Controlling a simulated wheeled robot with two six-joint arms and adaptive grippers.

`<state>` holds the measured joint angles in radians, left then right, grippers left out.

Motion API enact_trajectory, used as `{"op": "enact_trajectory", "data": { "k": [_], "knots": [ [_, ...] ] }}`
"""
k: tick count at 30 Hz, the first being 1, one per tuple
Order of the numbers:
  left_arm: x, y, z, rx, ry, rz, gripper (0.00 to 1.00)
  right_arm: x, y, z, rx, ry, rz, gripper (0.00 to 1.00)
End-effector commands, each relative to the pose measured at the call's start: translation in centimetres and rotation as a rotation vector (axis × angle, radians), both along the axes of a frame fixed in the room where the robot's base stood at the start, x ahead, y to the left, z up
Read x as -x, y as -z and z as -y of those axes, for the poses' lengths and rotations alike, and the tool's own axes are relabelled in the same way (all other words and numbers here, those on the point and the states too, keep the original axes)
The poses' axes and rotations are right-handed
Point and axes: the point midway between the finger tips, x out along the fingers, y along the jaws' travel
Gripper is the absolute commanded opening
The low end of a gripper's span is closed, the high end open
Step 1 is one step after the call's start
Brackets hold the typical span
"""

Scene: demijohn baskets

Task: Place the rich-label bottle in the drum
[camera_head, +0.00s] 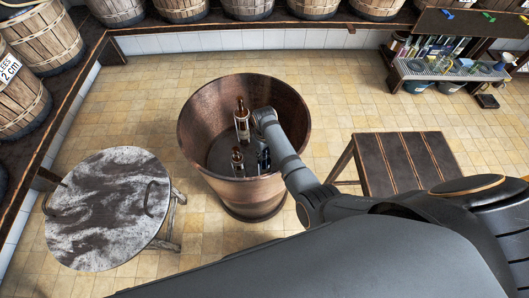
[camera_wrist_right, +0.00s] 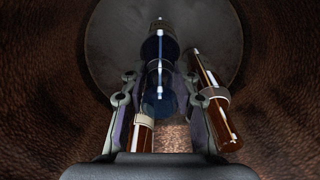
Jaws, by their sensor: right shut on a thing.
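In the right wrist view, my right gripper (camera_wrist_right: 160,92) is shut on a dark blue bottle (camera_wrist_right: 160,50), with a finger on each side. Its label cannot be read. Two brown bottles are also inside the drum, one farther back (camera_head: 242,122) and one nearer (camera_head: 238,163). My left gripper is not in view.
Barrels line the back and left edges. A rack (camera_head: 445,68) with small items is at the back right. Tiled floor between them is clear.

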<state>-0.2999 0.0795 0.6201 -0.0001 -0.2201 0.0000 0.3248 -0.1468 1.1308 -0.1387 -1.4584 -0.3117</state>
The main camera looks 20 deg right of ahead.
Motion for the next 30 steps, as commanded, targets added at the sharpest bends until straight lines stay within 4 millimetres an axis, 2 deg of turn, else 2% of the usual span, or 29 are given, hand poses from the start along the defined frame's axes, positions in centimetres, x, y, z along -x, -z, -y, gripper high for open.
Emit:
{"op": "enact_trajectory", "data": {
  "k": [1,6,16,20,27,30],
  "knots": [
    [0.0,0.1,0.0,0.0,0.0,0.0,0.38,0.0,0.2,0.0,0.0,0.0,-0.001,0.31],
    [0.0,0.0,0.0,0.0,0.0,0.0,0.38,0.0,0.1,0.0,0.0,0.0,0.0,0.53],
    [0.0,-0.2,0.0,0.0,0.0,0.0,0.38,0.0,-0.4,0.0,0.001,0.0,0.001,0.53],
    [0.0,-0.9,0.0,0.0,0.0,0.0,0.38,-0.1,-2.6,0.0,0.0,0.0,0.003,0.53],
    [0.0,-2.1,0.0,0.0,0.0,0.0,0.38,-0.1,-8.5,0.0,0.0,0.0,0.003,0.53],
    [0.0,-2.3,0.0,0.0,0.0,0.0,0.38,-0.1,-10.3,0.0,-0.001,0.0,0.002,0.53]
  ]
}}
